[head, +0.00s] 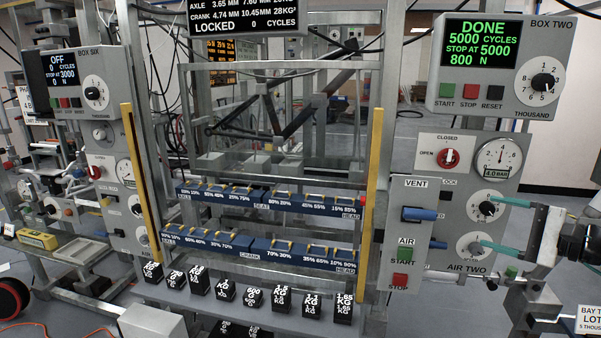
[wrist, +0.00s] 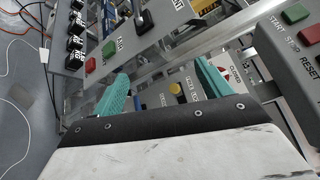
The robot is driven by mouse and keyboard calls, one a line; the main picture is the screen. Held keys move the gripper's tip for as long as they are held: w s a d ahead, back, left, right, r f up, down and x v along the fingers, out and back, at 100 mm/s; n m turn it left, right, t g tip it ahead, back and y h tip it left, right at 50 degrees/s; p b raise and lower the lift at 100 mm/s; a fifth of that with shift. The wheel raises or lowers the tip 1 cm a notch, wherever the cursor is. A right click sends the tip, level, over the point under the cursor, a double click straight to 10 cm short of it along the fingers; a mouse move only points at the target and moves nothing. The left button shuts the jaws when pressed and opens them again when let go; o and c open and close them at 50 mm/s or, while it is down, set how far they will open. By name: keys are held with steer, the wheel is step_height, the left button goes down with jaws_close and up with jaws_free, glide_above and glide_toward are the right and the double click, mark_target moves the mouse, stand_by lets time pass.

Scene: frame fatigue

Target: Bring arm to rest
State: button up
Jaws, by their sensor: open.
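My gripper (head: 484,220) is at the right in the head view, its two teal fingers spread apart and pointing left toward the AIR TWO panel (head: 443,253). The fingertips overlap the right edge of its two lower dials (head: 474,246); I cannot tell whether they touch. In the wrist view my gripper (wrist: 161,66) is open, with nothing visible between the fingers. My arm enters from the right edge and is partly cut off.
BOX TWO (head: 505,65) reads DONE, 5000 cycles. A red valve knob (head: 448,158) shows CLOSED above. A yellow post (head: 371,200) borders the rig. Several black weights (head: 253,297) line a shelf.

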steer(key=s+a+f+n+g+h, duration=0.1)
steer(key=s+a+f+n+g, duration=0.3)
steer(key=s+a+g, duration=0.75)
steer(key=s+a+r+n+h, duration=0.2)
steer(key=s+a+n+h, duration=0.1)
steer(key=s+n+h, duration=0.2)
steer(key=s+a+r+n+h, duration=0.1)
steer(key=s+a+n+h, duration=0.2)
steer(key=s, duration=0.5)
steer(key=shift+r+n+h, duration=0.35)
steer(key=shift+n+h, duration=0.55)
steer(key=shift+n, duration=0.1)
steer(key=shift+s, duration=0.1)
